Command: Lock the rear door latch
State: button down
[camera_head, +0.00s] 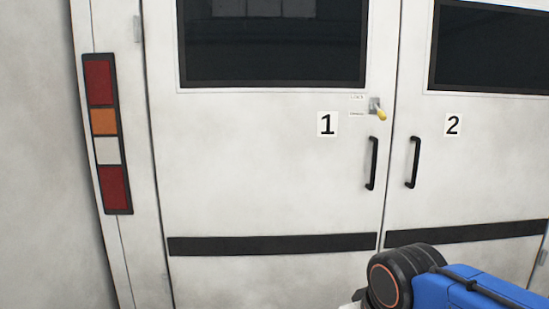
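The rear door latch (377,108) is a small metal plate with a yellow-tipped lever on the left door, near its right edge and just below the window. The lever points down and to the right. Two small labels sit left of it; the upper one seems to read LOCK, the lower is too small to read. The left door (250,190) carries the number 1 and the right door (470,180) the number 2. Both look closed. Part of my arm, black and blue, shows at the bottom right, below the latch. My gripper is not in view.
Black vertical handles stand on the left door (372,163) and right door (413,162), below the latch. A tail light strip (107,135) is on the left. Dark bumper strips (270,244) cross the doors low down. The space before the latch looks clear.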

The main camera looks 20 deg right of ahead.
aim_at(382, 115)
jog(key=i+j+z, duration=0.1)
jog(key=z, duration=0.8)
jog(key=i+j+z, duration=0.15)
jog(key=j+z, duration=0.2)
jog(key=j, duration=0.2)
jog(key=j+z, duration=0.35)
jog(key=j, duration=0.25)
jog(key=j+z, duration=0.35)
jog(key=j, duration=1.3)
